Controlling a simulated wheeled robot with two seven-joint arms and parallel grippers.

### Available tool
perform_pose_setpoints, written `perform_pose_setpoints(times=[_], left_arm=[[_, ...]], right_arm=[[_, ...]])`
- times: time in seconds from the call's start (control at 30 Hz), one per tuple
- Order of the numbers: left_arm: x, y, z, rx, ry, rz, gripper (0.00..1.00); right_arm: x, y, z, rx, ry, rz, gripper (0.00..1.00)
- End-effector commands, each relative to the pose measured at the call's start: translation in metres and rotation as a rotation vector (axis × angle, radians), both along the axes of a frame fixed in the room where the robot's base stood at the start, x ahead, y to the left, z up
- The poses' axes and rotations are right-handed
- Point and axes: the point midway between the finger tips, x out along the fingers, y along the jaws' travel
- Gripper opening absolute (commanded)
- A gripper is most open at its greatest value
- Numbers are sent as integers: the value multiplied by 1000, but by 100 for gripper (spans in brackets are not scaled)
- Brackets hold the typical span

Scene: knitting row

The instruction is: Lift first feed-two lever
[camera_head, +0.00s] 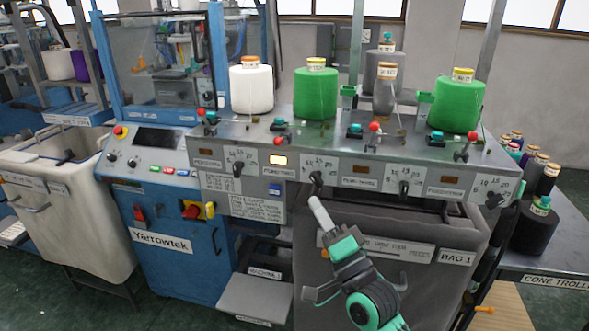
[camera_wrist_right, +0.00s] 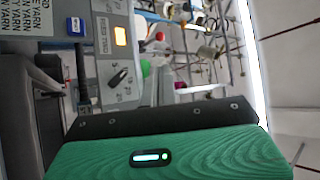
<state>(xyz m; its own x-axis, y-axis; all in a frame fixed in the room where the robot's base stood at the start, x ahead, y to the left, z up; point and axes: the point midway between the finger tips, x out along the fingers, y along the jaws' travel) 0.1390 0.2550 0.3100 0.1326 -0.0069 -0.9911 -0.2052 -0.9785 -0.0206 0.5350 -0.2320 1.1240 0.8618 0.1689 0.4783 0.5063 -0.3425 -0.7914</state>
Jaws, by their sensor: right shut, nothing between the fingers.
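The feed-two lever (camera_head: 279,139) has a red ball knob and stands at the front edge of the yarn shelf, above the panel with a lit amber lamp (camera_head: 278,160). A black pointer dial (camera_head: 316,179) is right of that lamp. The lamp (camera_wrist_right: 120,36) and a dial pointer (camera_wrist_right: 118,77) also show in the wrist view. My right gripper (camera_head: 314,202) is shut and empty, its pale fingers pointing up just below the dial, lower and right of the lever. In the wrist view its green casing fills the bottom and its fingertips are hidden. My left gripper is out of view.
A white cone (camera_head: 251,88) and green cones (camera_head: 315,93) stand on the shelf behind several similar red-knobbed levers. A blue control cabinet (camera_head: 165,240) is at left. A grey bin (camera_head: 455,225) is behind my arm, and a cone trolley (camera_head: 570,245) stands at right.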

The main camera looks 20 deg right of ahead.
Motion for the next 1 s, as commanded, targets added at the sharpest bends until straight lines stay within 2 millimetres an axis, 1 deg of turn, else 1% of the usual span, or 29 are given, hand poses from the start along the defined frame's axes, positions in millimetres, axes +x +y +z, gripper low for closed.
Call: perform_pose_setpoints(times=[0.17,0.5,0.7,0.83,1.0], left_arm=[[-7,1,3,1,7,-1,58],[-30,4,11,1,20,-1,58],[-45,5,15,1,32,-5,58],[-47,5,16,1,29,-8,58],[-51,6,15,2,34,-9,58]], right_arm=[[16,3,11,0,-1,0,0],[71,14,43,1,-2,0,0],[100,20,59,1,-2,1,0],[112,22,64,-1,-1,1,0],[119,24,66,-1,-1,1,0]])
